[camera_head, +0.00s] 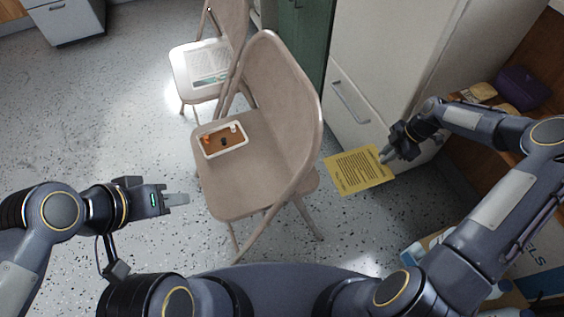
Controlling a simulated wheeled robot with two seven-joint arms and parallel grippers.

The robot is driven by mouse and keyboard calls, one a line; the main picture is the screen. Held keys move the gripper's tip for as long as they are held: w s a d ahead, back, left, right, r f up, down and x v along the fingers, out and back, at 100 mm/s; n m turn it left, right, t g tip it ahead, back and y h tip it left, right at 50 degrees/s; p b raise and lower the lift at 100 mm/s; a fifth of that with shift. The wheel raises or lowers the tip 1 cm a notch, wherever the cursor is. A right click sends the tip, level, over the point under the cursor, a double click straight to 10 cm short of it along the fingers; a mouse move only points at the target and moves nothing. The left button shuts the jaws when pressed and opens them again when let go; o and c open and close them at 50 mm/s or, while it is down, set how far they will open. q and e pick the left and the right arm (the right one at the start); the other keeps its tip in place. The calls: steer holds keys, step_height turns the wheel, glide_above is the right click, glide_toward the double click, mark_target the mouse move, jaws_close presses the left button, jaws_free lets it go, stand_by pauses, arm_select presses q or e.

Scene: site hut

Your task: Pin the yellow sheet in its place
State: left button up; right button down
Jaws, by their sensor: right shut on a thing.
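The yellow sheet (358,170) with dark printed lines is held near its right edge by my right gripper (387,157), which is shut on it. The sheet hangs in the air in front of the white cabinet (377,68), to the right of the front chair. My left gripper (177,198) is over the floor to the left of the front chair, apart from anything; its fingers overlap in this view, so its opening cannot be judged. A small white-rimmed tray (222,151) on the chair seat holds a few small orange, black and white items, too small to name.
The beige front folding chair (240,185) stands between my arms. A second folding chair (184,75) behind it carries a printed sheet (209,66). At right, a wooden shelf bears a purple item (522,88). Boxes and bottles stand low right. Floor at left is clear.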

steer(key=b, duration=0.3)
glide_toward(279, 164)
steer(key=f, duration=0.2)
steer(key=d+f, duration=0.1)
steer(key=f, duration=0.2)
steer(key=shift+s, duration=0.1)
steer(key=a, duration=0.3)
steer(key=shift+a+f+b, duration=0.15)
steer(key=shift+a+b, duration=0.1)
steer(key=shift+b, duration=0.15)
steer(key=c, duration=1.4)
jaws_free()
steer(key=shift+c, duration=0.2)
